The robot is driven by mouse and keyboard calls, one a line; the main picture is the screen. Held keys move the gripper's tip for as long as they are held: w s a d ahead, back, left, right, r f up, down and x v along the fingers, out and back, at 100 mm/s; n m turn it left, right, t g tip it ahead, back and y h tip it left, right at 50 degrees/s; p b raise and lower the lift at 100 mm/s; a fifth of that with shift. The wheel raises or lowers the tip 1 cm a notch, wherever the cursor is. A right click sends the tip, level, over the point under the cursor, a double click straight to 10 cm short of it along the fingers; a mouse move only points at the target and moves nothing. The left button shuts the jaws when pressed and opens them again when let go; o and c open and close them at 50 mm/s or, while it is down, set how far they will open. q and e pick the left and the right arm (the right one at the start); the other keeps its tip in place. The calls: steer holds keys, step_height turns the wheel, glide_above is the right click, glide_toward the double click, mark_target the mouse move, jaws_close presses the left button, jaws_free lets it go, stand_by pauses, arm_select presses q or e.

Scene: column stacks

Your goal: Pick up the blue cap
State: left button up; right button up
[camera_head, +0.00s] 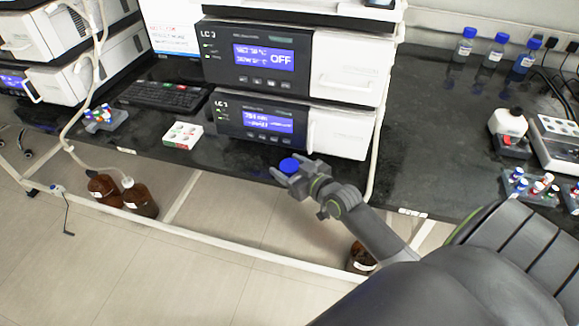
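A small round blue cap (289,166) is near the front edge of the black bench, in front of the lower LC instrument. My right gripper (287,168) reaches it from the lower right. Its two fingers are spread on either side of the cap. I cannot tell whether they touch and grip it, or whether the cap is on the bench or just above it. My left gripper is not in view.
Stacked LC instruments (258,58) stand close behind the cap. A white box (183,135) lies left of it, with a keyboard (165,96) and a vial rack (105,117) further left. Blue-capped bottles (463,46) stand at the back right. Brown bottles (139,198) are on the floor.

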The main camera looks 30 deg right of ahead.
steer(key=c, duration=0.6)
steer(key=shift+r, duration=0.15)
steer(key=shift+r, duration=0.25)
steer(key=f+v, duration=0.1)
steer(key=v, duration=1.1)
steer(key=f+v, duration=0.1)
steer(key=v, duration=0.5)
steer(key=shift+s+f+p, duration=0.25)
steer(key=shift+f+p, duration=0.1)
steer(key=shift+r, duration=0.1)
steer(key=shift+r+p, duration=0.65)
steer(key=shift+p, duration=0.15)
